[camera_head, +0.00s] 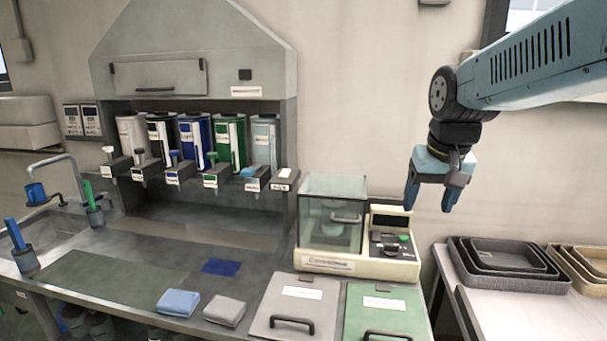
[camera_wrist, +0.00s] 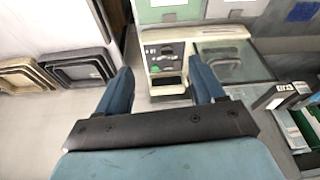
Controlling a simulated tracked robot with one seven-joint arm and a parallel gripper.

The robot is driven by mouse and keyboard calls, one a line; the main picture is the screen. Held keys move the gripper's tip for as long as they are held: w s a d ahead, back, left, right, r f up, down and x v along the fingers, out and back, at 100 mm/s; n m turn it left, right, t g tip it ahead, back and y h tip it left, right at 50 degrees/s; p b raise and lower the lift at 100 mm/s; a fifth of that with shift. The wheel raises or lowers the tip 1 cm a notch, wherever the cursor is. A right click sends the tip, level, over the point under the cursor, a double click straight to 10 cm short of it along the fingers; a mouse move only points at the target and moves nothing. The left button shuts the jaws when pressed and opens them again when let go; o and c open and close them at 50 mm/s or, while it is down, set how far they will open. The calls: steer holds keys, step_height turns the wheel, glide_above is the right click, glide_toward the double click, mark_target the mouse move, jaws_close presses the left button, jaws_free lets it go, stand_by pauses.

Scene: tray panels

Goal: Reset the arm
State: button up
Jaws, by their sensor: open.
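My gripper (camera_head: 429,200) hangs from my blue arm at the upper right of the head view, fingers pointing down. It is open and empty, in the air above and to the right of the balance. In the wrist view my gripper (camera_wrist: 163,84) shows two blue fingers spread apart with nothing between them. The balance (camera_head: 390,254), a cream device with a glass box, stands on the bench below. In the wrist view the balance (camera_wrist: 151,68) shows beyond and between the fingertips.
A dispenser cabinet (camera_head: 195,80) with several coloured canisters stands at the back left. Grey and green lidded panels (camera_head: 382,318) lie in front of the balance. Nested dark trays (camera_head: 510,266) sit on the right table. A blue cloth (camera_head: 178,303) lies on the bench. Air around my gripper is free.

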steer(key=s+f+n+t, duration=0.1)
steer(key=s+t, duration=0.1)
steer(key=s, duration=0.8)
steer(key=shift+s, duration=0.15)
